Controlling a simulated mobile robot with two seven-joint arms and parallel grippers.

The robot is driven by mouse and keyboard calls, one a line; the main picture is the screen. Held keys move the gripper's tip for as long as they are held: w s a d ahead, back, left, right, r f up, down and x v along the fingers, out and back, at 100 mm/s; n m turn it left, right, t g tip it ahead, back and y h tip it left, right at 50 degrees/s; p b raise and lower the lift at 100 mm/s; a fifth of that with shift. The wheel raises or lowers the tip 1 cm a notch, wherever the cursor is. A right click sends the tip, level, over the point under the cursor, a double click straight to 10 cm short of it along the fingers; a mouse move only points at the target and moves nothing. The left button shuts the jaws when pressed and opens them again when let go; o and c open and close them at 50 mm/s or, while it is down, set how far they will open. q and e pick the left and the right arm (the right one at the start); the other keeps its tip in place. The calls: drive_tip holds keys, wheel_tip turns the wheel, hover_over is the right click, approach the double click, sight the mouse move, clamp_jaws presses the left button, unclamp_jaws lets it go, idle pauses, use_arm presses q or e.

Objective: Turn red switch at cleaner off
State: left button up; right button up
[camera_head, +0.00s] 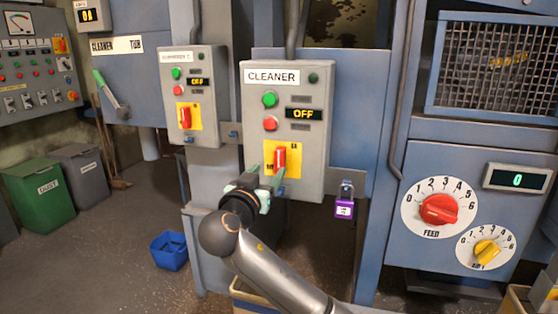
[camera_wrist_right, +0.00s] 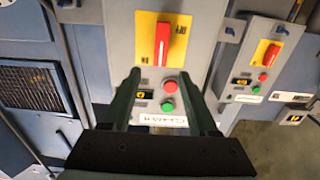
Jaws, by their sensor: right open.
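The grey CLEANER box (camera_head: 314,150) hangs in the middle of the head view. Its red switch (camera_head: 280,158) sits on a yellow plate with the handle upright; the display (camera_head: 303,113) above reads OFF. My right gripper (camera_head: 266,174) is open and empty, in front of the box by the yellow plate. In the right wrist view, which shows the box upside down, the red switch (camera_wrist_right: 162,45) lies beyond the tips of the two spread fingers (camera_wrist_right: 162,74), roughly midway between their lines. I see no contact. My left gripper is not in view.
A similar box (camera_head: 208,120) with its own red switch hangs to the left. A purple padlock (camera_head: 344,208) hangs at the lower right of the CLEANER box. FEED (camera_head: 439,209) and yellow (camera_head: 487,252) dials are at right. A blue bucket (camera_head: 169,251) stands on the floor.

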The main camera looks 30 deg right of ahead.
sight(279, 158)
drive_tip(key=x, duration=0.9)
drive_tip(key=shift+w, duration=0.1)
drive_tip(key=shift+c, duration=0.3)
clamp_jaws()
